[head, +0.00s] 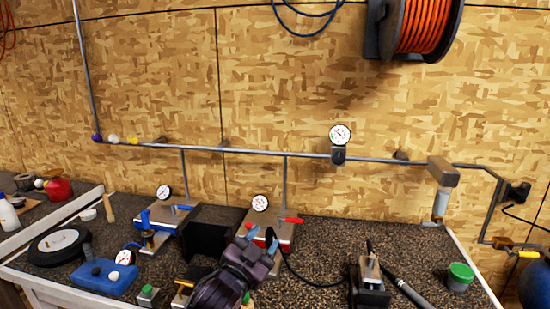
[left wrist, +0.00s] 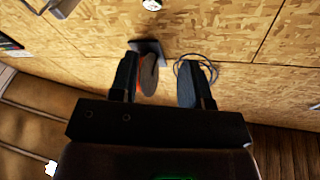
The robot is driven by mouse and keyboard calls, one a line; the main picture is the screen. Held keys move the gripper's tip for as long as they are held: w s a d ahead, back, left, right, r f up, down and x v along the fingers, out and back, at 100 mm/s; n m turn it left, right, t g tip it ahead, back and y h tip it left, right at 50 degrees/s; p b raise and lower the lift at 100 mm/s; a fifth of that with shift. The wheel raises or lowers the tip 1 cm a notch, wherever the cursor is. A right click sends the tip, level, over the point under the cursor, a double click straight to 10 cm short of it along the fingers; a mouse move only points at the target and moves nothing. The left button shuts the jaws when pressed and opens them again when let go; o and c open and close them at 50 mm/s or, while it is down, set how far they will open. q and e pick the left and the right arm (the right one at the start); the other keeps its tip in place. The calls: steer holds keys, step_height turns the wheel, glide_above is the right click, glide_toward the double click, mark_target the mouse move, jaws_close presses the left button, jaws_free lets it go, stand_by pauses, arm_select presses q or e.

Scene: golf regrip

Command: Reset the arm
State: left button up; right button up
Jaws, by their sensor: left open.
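My left gripper (head: 262,236) is low in the middle of the head view, dark with blue-grey fingertips, over the speckled worktop (head: 330,235). Its fingers stand apart with nothing seen held between them. In the left wrist view the gripper (left wrist: 160,78) also shows open, its two fingers pointing at the wood-panel wall. It hides part of the bench behind it. My right gripper does not show in either view.
A plate with a red lever (head: 291,220) stands just behind the gripper. A black box (head: 205,235) is to its left, a metal clamp (head: 370,272) and thin black hose to its right. A blue block (head: 103,278) is at left. Open worktop lies right of centre.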

arm_select(q)
steer(key=s+a+f+n+y, duration=0.4)
steer(key=s+a+f, duration=0.1)
steer(key=a+f, duration=0.4)
steer(key=s+a+f+n+g+y, duration=0.2)
steer(key=s+a+f, duration=0.6)
steer(key=s+f, duration=0.2)
steer(key=s+a+f+n+g+y, duration=0.3)
steer(key=s+a+f, duration=0.5)
steer(key=s, duration=0.6)
step_height(320, 180, down, 2)
steer(key=shift+s+f+n+g, duration=0.2)
steer(key=shift+n+g, duration=0.1)
steer(key=shift+d, duration=0.1)
